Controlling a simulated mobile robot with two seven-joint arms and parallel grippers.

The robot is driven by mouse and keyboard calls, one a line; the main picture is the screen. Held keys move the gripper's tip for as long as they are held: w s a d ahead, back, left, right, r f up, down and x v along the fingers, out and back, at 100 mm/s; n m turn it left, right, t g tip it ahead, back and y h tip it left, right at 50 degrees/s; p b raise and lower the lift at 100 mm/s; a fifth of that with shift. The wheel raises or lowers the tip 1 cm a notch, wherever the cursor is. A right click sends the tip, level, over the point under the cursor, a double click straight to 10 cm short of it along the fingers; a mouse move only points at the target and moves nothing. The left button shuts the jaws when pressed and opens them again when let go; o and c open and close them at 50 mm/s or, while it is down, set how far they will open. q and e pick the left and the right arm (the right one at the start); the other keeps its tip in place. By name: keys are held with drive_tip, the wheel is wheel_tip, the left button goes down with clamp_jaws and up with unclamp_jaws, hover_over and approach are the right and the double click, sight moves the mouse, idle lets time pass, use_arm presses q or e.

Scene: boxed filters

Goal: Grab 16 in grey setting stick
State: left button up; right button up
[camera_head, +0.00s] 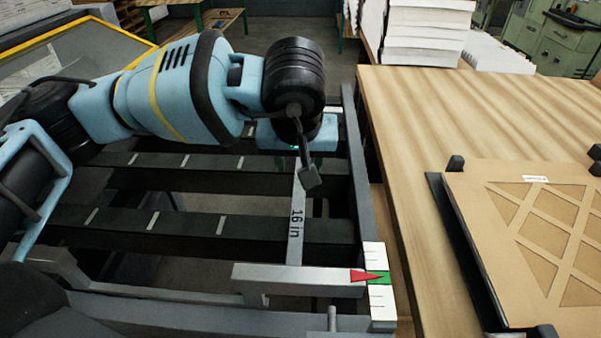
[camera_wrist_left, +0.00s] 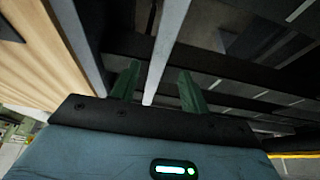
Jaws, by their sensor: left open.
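The grey setting stick (camera_head: 296,222), marked "16 in", lies across the dark slotted rails near the right end of the rack. Its near end meets a grey bar with a red pointer. My left gripper (camera_head: 300,150) is over the stick's far part, its fingers mostly hidden by my wrist. In the left wrist view the open gripper (camera_wrist_left: 160,84) has one green finger on each side of a pale strip, the stick (camera_wrist_left: 165,48). Gaps show between the strip and both fingers. My right gripper is not in view.
A grey bar (camera_head: 295,279) with a red pointer (camera_head: 365,275) sits by a white scale with a green mark (camera_head: 378,278). A wooden table (camera_head: 415,150) stands at right with a cardboard-framed filter (camera_head: 530,235). White stacks (camera_head: 425,35) stand behind.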

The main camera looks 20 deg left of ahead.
use_arm(q)
drive_tip(key=shift+x, duration=1.9)
drive_tip(key=shift+c, duration=0.4)
clamp_jaws()
